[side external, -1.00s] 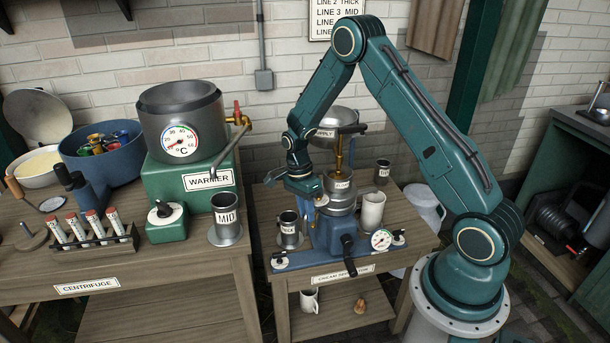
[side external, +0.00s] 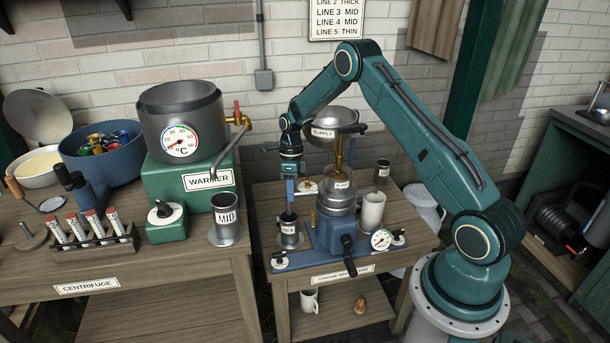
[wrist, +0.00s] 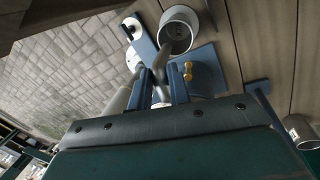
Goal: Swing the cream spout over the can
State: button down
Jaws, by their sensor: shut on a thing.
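The cream separator (side external: 336,205) stands on the small wooden table, with a brass post and a supply bowl (side external: 323,130) above it. A small grey can (side external: 289,234) with a dark label stands at its left; its open mouth shows in the wrist view (wrist: 176,25). My gripper (side external: 290,198) points down just above this can. In the wrist view my blue fingers (wrist: 160,88) are shut on the grey cream spout (wrist: 159,72). In the side view my fingers hide the spout.
A MID can (side external: 227,222) stands under the warmer tap (side external: 226,150) on the left bench.

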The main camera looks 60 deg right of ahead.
jog(key=shift+w+d+m, duration=0.3)
jog(key=shift+d+m, duration=0.1)
jog(key=c, duration=1.3)
grip_release()
jog(key=shift+c, duration=0.2)
jog(key=v, duration=1.3)
jog(key=shift+d+r, duration=0.15)
jog(key=shift+r, duration=0.25)
jog(key=shift+s, duration=0.15)
